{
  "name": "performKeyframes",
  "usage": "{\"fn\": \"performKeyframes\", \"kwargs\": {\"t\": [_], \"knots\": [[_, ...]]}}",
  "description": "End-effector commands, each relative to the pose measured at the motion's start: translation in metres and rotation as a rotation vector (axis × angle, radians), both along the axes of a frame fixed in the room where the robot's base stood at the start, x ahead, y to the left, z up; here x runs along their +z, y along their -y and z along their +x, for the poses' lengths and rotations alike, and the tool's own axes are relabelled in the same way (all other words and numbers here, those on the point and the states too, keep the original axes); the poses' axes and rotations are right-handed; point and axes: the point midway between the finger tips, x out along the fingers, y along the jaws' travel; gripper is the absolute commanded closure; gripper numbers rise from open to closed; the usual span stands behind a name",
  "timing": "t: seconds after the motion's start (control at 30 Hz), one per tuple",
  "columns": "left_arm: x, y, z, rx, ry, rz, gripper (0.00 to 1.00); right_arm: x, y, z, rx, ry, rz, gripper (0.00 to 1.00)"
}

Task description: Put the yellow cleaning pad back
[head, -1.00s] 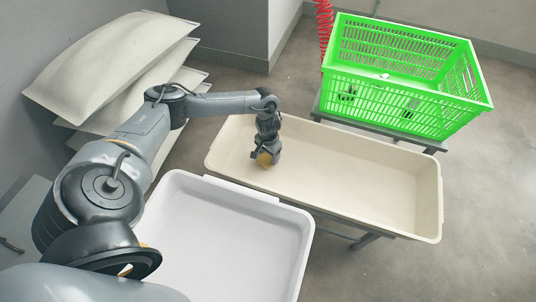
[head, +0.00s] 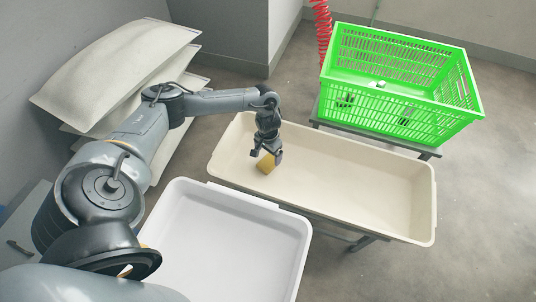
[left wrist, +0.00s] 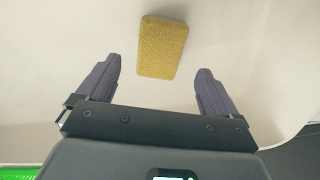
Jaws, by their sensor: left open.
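The yellow cleaning pad (head: 266,164) is in the left part of the long cream tub (head: 345,222), just below my left gripper (head: 267,155). In the left wrist view the pad (left wrist: 162,47) lies ahead of the open fingers and between their lines, apart from both. The left gripper (left wrist: 155,82) is open with nothing between its fingers. The gripper partly hides the pad in the head view. My right gripper is not in view.
A white tub (head: 230,245), empty where visible, stands in front of the cream tub. A green crate (head: 400,119) with small items inside stands at the back right. Pale stacked sacks (head: 115,72) are at the left. Most of the cream tub is clear.

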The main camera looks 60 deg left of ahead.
Motion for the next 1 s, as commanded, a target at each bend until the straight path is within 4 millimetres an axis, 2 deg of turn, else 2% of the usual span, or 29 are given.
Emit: {"fn": "performKeyframes", "kwargs": {"t": [0.03, 0.1, 0.4, 1.0], "knots": [[0.017, 0.000, 0.000, 0.000, 0.001, -0.001, 0.06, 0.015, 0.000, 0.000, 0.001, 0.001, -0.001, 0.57], [0.029, 0.000, 0.000, -0.001, 0.000, 0.000, 0.06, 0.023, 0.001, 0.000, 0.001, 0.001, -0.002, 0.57], [0.062, 0.000, 0.000, 0.000, -0.001, 0.001, 0.06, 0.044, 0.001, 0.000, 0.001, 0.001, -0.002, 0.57], [0.067, 0.000, 0.000, 0.000, 0.000, 0.001, 0.06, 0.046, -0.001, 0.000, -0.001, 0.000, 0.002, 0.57]]}}
